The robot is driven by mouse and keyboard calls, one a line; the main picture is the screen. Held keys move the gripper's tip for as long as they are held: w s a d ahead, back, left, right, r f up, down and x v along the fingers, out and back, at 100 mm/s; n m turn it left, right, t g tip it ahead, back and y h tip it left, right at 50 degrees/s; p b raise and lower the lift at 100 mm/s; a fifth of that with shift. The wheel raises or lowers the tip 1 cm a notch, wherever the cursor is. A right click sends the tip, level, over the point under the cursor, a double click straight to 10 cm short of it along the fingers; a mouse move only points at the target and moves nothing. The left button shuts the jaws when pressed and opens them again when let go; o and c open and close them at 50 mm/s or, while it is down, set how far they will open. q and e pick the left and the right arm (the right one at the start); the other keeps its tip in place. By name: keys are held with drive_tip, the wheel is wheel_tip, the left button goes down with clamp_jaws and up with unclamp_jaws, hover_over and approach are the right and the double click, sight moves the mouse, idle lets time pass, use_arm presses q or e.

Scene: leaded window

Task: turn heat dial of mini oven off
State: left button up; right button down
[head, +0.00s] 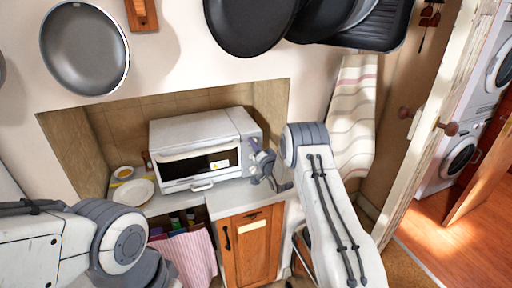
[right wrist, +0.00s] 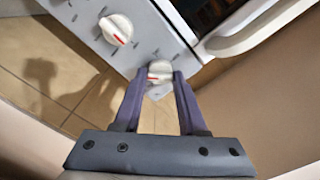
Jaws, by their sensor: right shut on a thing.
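The white mini oven (head: 195,137) stands on the counter in the wall recess, door facing out, with its control panel at the right end. In the right wrist view, a white dial (right wrist: 159,71) with a red mark sits on the panel (right wrist: 150,40) near its edge. My right gripper (right wrist: 158,77) is shut on this dial, a finger on each side. A second white dial (right wrist: 117,29) with a red mark is free, up and to the left. In the head view, my right gripper (head: 264,168) is at the oven's right end and hides the dials. My left gripper is out of view.
The oven door handle (right wrist: 258,28) is close to the right of my right gripper. A plate (head: 132,193) and a small bowl (head: 124,172) stand left of the oven. Pans (head: 245,25) hang above; a striped towel (head: 352,120) hangs at the right.

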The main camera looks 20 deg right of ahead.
drive_tip(key=shift+a+n+b, duration=0.2)
drive_tip(key=shift+n+b, duration=13.6)
drive_tip(key=shift+b, duration=4.15)
drive_tip(key=shift+c, duration=2.4)
unclamp_jaws()
